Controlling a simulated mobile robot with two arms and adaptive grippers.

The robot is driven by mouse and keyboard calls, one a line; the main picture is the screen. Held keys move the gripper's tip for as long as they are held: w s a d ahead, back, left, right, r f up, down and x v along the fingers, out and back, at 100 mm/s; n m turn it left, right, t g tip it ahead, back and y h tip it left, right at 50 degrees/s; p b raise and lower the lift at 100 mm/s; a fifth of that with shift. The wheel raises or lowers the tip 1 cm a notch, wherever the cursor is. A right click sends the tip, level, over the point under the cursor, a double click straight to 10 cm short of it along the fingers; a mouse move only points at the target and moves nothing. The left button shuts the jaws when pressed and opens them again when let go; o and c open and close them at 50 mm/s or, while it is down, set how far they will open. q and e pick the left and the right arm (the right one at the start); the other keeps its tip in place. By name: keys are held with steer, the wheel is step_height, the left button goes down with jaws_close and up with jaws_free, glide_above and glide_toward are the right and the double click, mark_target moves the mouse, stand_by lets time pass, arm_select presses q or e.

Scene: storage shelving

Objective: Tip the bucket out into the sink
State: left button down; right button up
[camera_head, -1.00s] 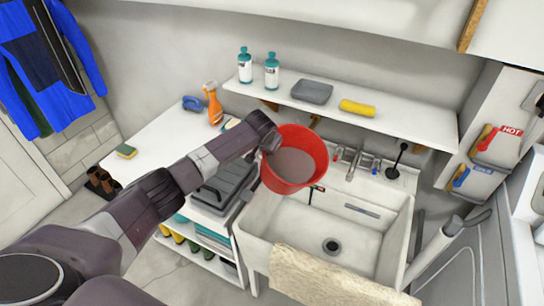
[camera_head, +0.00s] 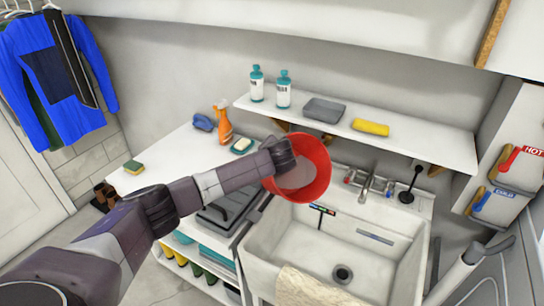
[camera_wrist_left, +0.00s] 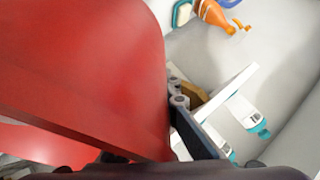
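The red bucket (camera_head: 322,152) is held up over the left back part of the white sink (camera_head: 262,262). Its mouth faces the head camera at a tilt, and greyish contents (camera_head: 297,174) show inside. My left gripper (camera_head: 280,158) is at the bucket's left rim. In the left wrist view the bucket's red wall (camera_wrist_left: 85,70) fills the left side, and a dark finger (camera_wrist_left: 190,120) lies along its edge. The gripper appears shut on the rim; the other finger is hidden. The sink basin looks empty, with its drain (camera_head: 342,274) in view. My right gripper is not in view.
Taps (camera_head: 370,185) stand behind the sink. A shelf (camera_head: 425,147) above carries two bottles, a grey tray (camera_head: 324,110) and a yellow roll (camera_head: 371,127). An orange spray bottle (camera_head: 223,122) stands on the left counter. A towel (camera_head: 310,288) hangs over the sink's front.

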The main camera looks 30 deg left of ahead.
arm_select(q)
steer(key=d+t+y+b, duration=0.1)
steer(key=s+d+r+y+b, duration=0.1)
steer(key=b, duration=0.1)
steer(key=shift+s+d+m+t, duration=0.15)
steer(key=shift+d+m+t, duration=0.05)
steer(key=shift+m+t, duration=0.2)
steer(key=s+d+r+m+t+y+b, duration=0.1)
steer(key=s+d+t+y+b, duration=0.3)
steer(key=d+b, duration=0.5)
steer(key=shift+s+r+m+t, duration=0.4)
steer(key=shift+s+m+t, duration=0.3)
steer(key=shift+s+m, duration=0.2)
steer(key=shift+f, duration=0.1)
stand_by(1.1)
